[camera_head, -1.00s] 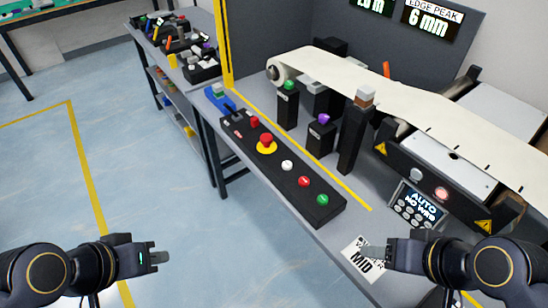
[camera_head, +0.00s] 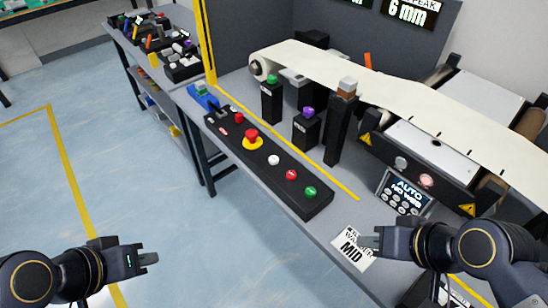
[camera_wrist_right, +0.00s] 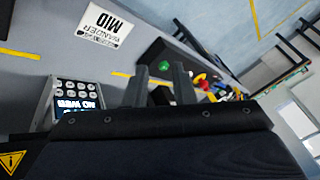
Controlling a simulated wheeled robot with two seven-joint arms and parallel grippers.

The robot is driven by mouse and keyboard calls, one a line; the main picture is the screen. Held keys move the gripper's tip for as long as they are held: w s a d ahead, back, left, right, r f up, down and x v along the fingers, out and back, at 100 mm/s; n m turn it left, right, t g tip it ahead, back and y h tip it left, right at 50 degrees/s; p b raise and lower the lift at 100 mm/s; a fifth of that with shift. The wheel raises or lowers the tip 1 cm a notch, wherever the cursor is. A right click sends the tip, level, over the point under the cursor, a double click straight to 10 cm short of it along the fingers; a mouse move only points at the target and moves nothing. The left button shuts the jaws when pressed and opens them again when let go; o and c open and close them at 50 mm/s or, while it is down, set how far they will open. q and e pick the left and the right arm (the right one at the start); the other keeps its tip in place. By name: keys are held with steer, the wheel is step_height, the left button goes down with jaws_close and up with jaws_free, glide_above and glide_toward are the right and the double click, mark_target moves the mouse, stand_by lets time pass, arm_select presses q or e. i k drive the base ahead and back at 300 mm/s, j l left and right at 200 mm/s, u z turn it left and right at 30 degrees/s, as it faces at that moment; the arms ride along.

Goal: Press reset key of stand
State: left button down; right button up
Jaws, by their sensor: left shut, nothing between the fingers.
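A small console (camera_head: 381,201) with round keys and a lit "AUTO" display stands on the bench below the roller machine; it also shows in the right wrist view (camera_wrist_right: 47,104). No key label is readable. A long black button box (camera_head: 230,160) carries red, white and green buttons and a red mushroom button (camera_head: 252,138) on a yellow ring. My left gripper (camera_head: 150,259) is shut and empty over the floor, left of the bench. My right gripper (camera_head: 373,241) is open and empty above the "MID" card (camera_head: 350,249), apart from console and box.
Black posts with a green button (camera_head: 272,80), a purple button (camera_head: 308,112) and a brown-and-white top (camera_head: 346,88) stand behind the box. A pale web (camera_head: 400,90) runs over the machine (camera_head: 440,150). A side table (camera_head: 135,40) holds clutter. Floor at left is clear.

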mark_target(273, 160)
steer(key=i+j+z, duration=0.4)
steer(key=j+z, duration=0.2)
steer(key=i+j+z, duration=0.15)
steer(key=j+z, duration=0.15)
steer(key=i+j+z, duration=0.1)
steer(key=j+z, duration=0.2)
steer(key=j, duration=0.1)
